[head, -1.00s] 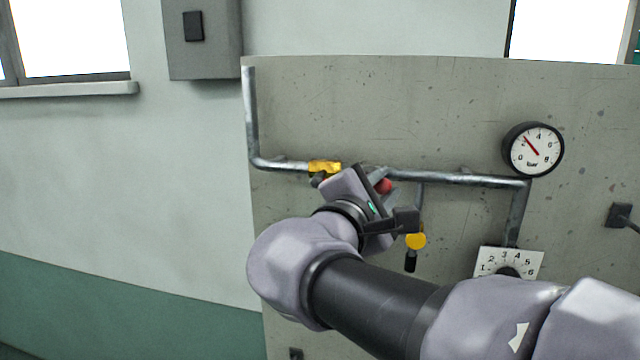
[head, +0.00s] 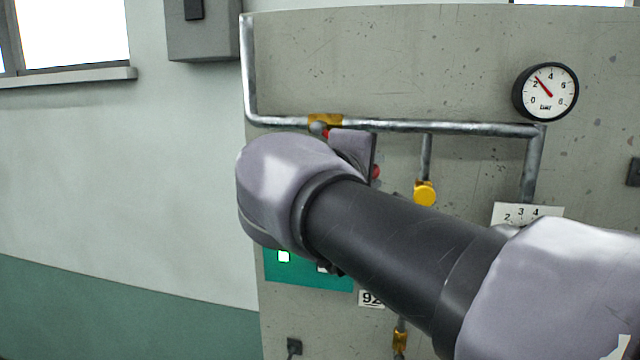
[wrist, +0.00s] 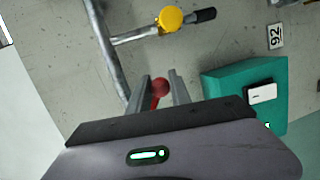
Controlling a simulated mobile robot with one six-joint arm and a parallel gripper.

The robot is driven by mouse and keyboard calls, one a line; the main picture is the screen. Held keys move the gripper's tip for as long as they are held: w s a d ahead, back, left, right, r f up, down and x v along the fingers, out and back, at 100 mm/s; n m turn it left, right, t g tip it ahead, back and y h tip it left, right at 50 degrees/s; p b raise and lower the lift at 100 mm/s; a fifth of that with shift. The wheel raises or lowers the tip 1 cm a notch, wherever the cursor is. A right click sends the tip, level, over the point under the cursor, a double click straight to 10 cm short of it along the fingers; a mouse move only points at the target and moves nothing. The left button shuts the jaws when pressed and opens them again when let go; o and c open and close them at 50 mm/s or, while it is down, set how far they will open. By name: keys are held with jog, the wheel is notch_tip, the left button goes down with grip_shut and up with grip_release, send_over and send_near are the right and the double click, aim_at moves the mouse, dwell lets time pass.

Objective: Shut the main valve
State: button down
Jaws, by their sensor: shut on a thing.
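The valve (head: 325,119) has a brass-yellow body on the horizontal grey pipe and a red lever. The lever's red ball knob (head: 376,171) shows in the head view, below and right of the body. My gripper (wrist: 160,80) is shut on the red lever (wrist: 153,103). In the wrist view the knob (wrist: 160,86) sits between the two grey fingers. In the head view the lever slants down to the right from the pipe. My wrist and arm hide most of the lever and the fingers there.
A yellow tap (head: 425,193) hangs on a branch right of my gripper. A pressure gauge (head: 546,92) shows a little above 2. A numbered dial plate (head: 527,214) is partly hidden by my arm. A teal box (wrist: 245,100) and a "92" label (wrist: 276,36) are below the pipe.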

jog(key=w+a+f+m+y+b, duration=0.2)
jog(key=a+f+m+y+b, duration=0.1)
jog(key=a+m+b, duration=0.5)
jog(key=shift+w+f+y+b, duration=0.3)
jog(key=shift+f+b, duration=0.05)
jog(key=shift+b, duration=0.65)
jog(key=shift+r, duration=0.1)
jog(key=c, duration=1.5)
grip_release()
jog(key=shift+c, duration=0.2)
jog(key=o, duration=0.4)
jog(key=shift+a, duration=0.15)
jog(key=shift+c, duration=0.2)
jog(key=shift+w+f, duration=0.1)
jog(key=shift+f, duration=0.1)
jog(key=shift+r, duration=0.1)
